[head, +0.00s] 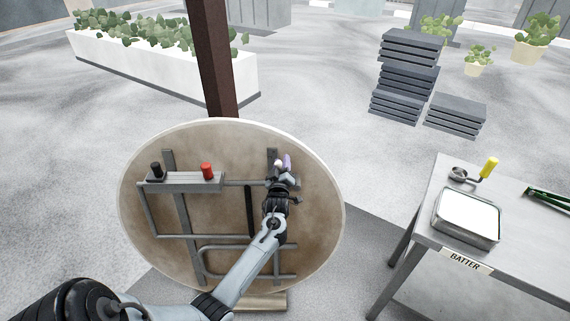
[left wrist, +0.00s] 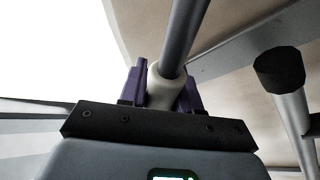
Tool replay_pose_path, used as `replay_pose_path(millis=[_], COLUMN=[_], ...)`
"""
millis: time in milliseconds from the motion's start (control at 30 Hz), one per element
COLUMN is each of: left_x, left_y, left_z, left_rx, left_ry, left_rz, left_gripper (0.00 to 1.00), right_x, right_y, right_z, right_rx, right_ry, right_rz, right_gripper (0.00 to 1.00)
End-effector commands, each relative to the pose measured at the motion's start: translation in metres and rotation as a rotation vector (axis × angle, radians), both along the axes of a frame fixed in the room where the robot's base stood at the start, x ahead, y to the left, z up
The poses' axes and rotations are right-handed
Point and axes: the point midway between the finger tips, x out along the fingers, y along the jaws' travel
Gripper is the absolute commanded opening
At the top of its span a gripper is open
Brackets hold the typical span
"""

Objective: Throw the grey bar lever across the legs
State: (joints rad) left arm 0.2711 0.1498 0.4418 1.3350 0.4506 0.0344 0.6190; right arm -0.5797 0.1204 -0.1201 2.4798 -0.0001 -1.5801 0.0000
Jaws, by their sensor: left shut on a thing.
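A round tan tabletop (head: 222,140) stands on edge with its underside and grey folded legs (head: 190,237) facing me. My left gripper (head: 282,164) is at the upper right of this underside, and its arm covers part of the legs. In the left wrist view its purple fingers are shut on a cream grip (left wrist: 160,92) around a grey bar (left wrist: 183,35). That this bar is the grey bar lever I cannot fully confirm, as the hand hides much of it in the head view. My right gripper is out of view.
A grey box (head: 185,182) with a black knob (head: 156,170) and a red knob (head: 207,171) sits left on the underside. A post (head: 212,60) rises behind. A batter table (head: 430,215) with a tray (head: 467,240) stands right. Slatted stacks (head: 407,80) stand farther back.

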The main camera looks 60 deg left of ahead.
Motion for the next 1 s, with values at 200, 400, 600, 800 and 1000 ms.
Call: replay_pose_path(millis=[200,400,600,800,1000], left_x=[-0.0011,-0.0010,-0.0010,-0.0010,-0.0042], left_y=[0.0001,0.0001,0.0002,0.0003,-0.0042], left_z=[-0.0015,-0.0014,-0.0014,-0.0010,-0.0012], left_rx=[-0.009,-0.009,-0.008,-0.008,-0.008], left_ry=[-0.013,-0.013,-0.012,-0.012,-0.012], left_rz=[0.003,0.003,0.003,0.003,0.003], left_gripper=[0.00,0.00,0.53,0.53,0.53], right_x=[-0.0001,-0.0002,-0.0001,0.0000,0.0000], right_y=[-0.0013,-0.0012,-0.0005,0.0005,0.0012], right_z=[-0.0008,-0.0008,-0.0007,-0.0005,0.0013], right_rx=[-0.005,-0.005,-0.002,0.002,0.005], right_ry=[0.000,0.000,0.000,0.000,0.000], right_rz=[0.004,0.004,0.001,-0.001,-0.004], right_gripper=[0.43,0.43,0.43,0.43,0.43])
